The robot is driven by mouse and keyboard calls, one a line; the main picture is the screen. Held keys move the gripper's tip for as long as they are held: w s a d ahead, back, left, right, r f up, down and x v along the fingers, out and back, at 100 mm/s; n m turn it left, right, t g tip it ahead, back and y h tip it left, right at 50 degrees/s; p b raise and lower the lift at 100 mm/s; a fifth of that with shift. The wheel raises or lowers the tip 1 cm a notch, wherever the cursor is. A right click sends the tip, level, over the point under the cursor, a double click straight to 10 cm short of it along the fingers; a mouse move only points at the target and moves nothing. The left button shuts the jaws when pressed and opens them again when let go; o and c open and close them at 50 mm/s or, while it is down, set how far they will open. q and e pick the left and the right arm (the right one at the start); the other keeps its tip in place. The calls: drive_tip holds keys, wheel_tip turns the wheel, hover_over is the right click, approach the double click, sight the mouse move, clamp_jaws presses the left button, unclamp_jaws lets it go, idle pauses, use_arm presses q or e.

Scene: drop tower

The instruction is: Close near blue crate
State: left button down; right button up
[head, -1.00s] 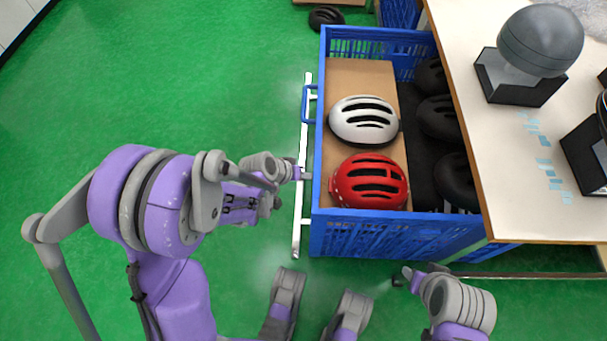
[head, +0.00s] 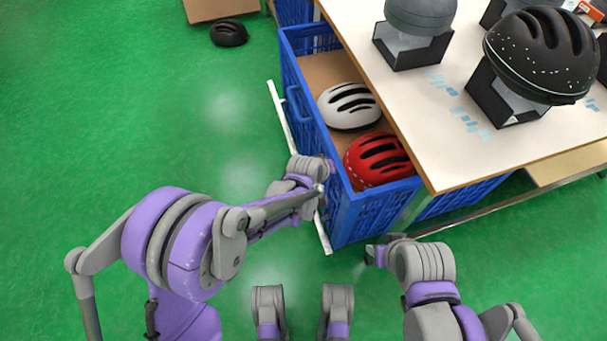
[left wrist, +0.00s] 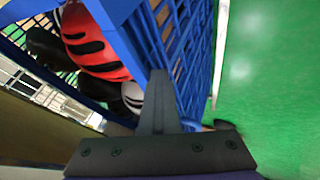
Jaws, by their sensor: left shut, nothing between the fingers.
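The near blue crate (head: 345,215) juts out partly from under the white table, with a white helmet (head: 349,106) and a red helmet (head: 378,160) showing inside. The table hides the rest of its inside. Its handle (head: 294,105) is on the outward wall. My left gripper (head: 328,168) is shut and empty against or very close to that wall, near the front corner. In the left wrist view, the shut fingers (left wrist: 158,85) lie beside the blue lattice wall (left wrist: 185,60), and contact is hard to judge. My right gripper (head: 372,256) is low, in front of the crate; its jaws are unclear.
The table (head: 445,130) overhangs the crate and carries helmets on stands. A white rail (head: 284,116) runs along the crate's outward side. A black helmet (head: 229,32) lies on the floor by a cardboard box (head: 215,8). The green floor at left is clear.

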use_arm(q)
drive_tip(key=w+d, duration=0.1)
drive_tip(key=d, duration=0.5)
drive_tip(key=w+d+p, duration=0.1)
drive_tip(key=w+d, duration=0.1)
drive_tip(key=d, duration=0.4)
drive_tip(key=w+d, duration=0.2)
drive_tip(key=d, duration=0.4)
drive_tip(key=shift+w+d, duration=0.1)
drive_tip(key=shift+w, duration=0.05)
drive_tip(key=shift+d+r, duration=0.1)
drive_tip(key=shift+d, duration=0.1)
use_arm(e)
drive_tip(key=shift+v, duration=0.9)
use_arm(q)
drive_tip(key=shift+d, duration=0.1)
use_arm(e)
drive_tip(key=shift+w, duration=0.2)
